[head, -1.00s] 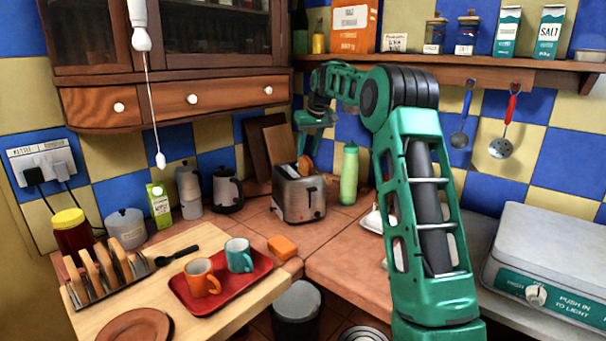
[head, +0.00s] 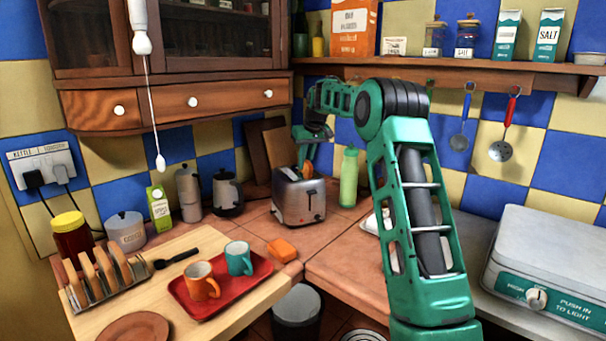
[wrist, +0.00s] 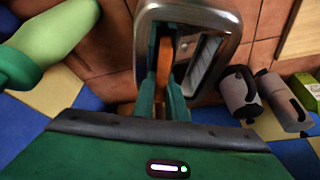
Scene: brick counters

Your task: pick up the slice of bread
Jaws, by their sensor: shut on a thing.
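The slice of bread (head: 308,169) stands upright in a slot of the silver toaster (head: 299,202), its top showing above the slot. In the wrist view the orange-brown slice (wrist: 164,66) shows edge-on between my two green fingers, inside the toaster's shiny rim (wrist: 190,14). My gripper (head: 307,160) points down over the toaster and is shut on the slice; it also shows in the wrist view (wrist: 162,98). The lower part of the slice is hidden in the toaster.
A green bottle (head: 349,177) stands close to the toaster's right. A red tray (head: 222,288) with two mugs and a toast rack (head: 98,278) are in front left. The shelf (head: 440,68) overhangs behind.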

